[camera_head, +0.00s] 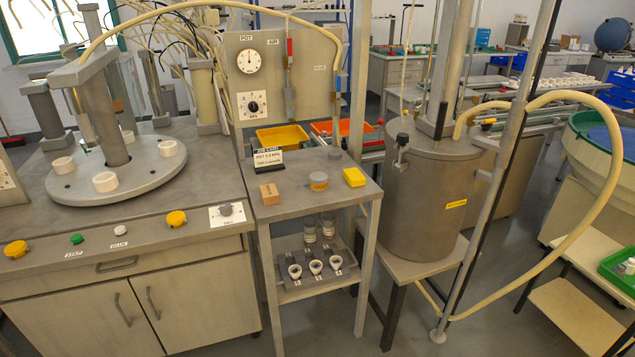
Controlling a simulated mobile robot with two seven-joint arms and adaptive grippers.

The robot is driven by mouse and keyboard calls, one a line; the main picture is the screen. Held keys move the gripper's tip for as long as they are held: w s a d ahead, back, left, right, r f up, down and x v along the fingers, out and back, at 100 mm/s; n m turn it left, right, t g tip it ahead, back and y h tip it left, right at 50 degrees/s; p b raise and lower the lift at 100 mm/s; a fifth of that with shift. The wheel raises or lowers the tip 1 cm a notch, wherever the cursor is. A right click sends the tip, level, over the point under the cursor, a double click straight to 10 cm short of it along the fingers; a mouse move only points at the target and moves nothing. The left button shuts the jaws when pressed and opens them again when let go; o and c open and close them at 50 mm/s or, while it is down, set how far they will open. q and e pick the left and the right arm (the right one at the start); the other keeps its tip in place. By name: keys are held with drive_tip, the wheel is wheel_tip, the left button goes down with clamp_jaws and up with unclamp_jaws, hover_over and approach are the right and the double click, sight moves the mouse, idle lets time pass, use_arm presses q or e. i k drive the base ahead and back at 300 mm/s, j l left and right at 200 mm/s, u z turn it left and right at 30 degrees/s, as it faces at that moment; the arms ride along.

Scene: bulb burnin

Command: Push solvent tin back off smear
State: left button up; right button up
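A small round tin (318,182) with a grey top and an orange band stands upright on the small grey side table (290,206), near its middle. It looks like the solvent tin, but I cannot read its label. No smear is clearly visible on the tabletop; any smear under the tin is hidden. Neither of my grippers is in view.
The front strip is clear. A large metal pot (430,195) stands close on the right.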

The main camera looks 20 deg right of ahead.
sight(319, 180)
drive_tip(key=i+j+z, duration=0.1)
drive_tip(key=z, duration=0.35)
drive_tip(key=i+j+z, duration=0.15)
drive_tip(key=z, duration=0.25)
drive_tip(key=i+j+z, duration=0.2)
drive_tip(key=z, duration=0.25)
drive_tip(key=i+j+z, duration=0.15)
drive_tip(key=z, duration=0.25)
drive_tip(key=k+j, duration=0.05)
drive_tip(key=j, duration=0.05)
